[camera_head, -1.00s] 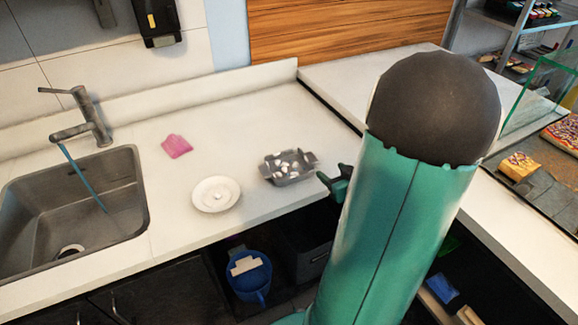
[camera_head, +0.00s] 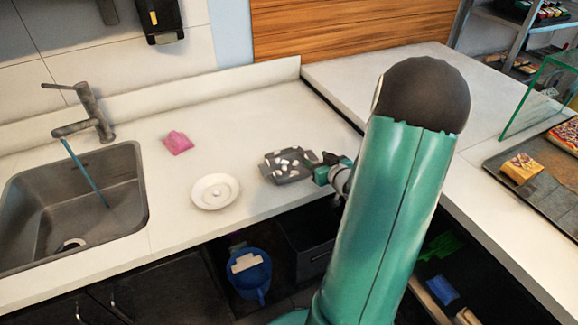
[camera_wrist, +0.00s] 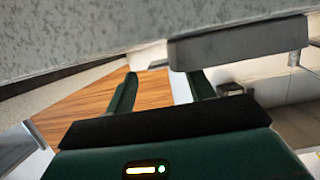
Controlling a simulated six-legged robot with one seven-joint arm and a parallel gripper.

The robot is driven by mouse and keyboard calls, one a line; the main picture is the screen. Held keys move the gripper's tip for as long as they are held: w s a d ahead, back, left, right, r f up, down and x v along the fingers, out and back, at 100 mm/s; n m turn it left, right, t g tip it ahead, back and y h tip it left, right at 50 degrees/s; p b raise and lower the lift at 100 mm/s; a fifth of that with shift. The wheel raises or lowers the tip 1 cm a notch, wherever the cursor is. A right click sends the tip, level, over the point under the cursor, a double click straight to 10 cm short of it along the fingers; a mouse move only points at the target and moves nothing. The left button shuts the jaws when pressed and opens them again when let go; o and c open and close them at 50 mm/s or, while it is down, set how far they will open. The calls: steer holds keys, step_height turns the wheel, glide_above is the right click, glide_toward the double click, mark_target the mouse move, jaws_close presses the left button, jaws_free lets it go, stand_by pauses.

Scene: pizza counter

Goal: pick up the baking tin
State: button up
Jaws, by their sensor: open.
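The baking tin (camera_head: 274,173) is a dark grey, shallow tin with white pieces in it, lying on the white counter right of the plate. My gripper (camera_head: 322,160) is at the tin's right end in the head view. In the wrist view my gripper (camera_wrist: 160,85) has two green fingers spread apart with nothing seen between them. Whether a finger touches the tin I cannot tell.
A white plate (camera_head: 215,191) lies just left of the tin, with a pink cloth (camera_head: 178,142) behind it. The sink (camera_head: 75,205) is at the left. Counter behind the tin is clear. The counter's front edge is close to my arm; a blue bucket (camera_head: 251,280) is below.

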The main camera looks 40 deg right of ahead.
mark_target(311, 156)
steer(key=shift+x, duration=1.55)
steer(key=c, duration=1.1)
steer(key=shift+r, duration=0.15)
